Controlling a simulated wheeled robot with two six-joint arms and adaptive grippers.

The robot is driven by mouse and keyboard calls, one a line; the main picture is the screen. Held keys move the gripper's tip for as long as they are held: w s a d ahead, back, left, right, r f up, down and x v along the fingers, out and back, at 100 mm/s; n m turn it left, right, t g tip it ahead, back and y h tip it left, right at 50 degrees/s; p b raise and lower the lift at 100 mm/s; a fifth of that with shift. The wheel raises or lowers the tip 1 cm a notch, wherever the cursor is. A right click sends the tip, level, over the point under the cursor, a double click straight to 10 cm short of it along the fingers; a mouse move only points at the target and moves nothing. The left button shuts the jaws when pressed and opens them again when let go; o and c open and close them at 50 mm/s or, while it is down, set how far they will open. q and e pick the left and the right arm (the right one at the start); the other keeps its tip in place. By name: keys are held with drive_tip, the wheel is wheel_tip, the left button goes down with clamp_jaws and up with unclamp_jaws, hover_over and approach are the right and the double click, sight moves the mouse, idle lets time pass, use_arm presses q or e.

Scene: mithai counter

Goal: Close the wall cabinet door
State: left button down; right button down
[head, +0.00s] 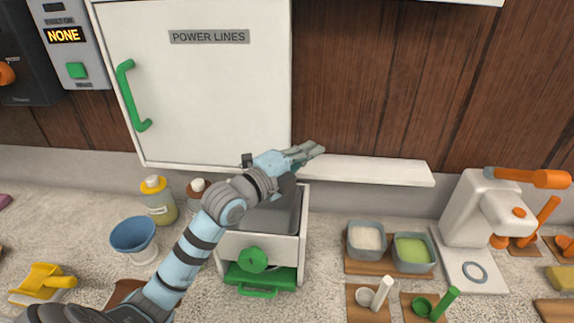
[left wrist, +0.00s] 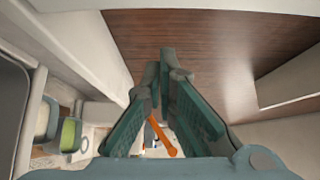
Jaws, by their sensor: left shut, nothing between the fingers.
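The wall cabinet door (head: 215,95) is a white panel labelled "POWER LINES", with a green handle (head: 132,96) near its left edge. It looks flat against the wall area, with a thin strip along its left and bottom edges; I cannot tell whether a small gap remains. My left gripper (head: 312,150) is in front of the door's lower right corner, its fingertips pointing right past the door's edge. In the left wrist view its fingers (left wrist: 162,75) are together with nothing between them. I cannot tell whether it touches the door. My right gripper is not in view.
A white ledge (head: 390,171) runs along the wood wall right of the door. Below stands a white unit with a green knob (head: 252,260), partly behind my arm. Bottles (head: 157,200), a blue bowl (head: 133,236), filled containers (head: 410,252) and a white machine (head: 470,215) crowd the counter.

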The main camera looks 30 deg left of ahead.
use_arm(q)
drive_tip(key=v, duration=1)
drive_tip(key=shift+p, duration=0.4)
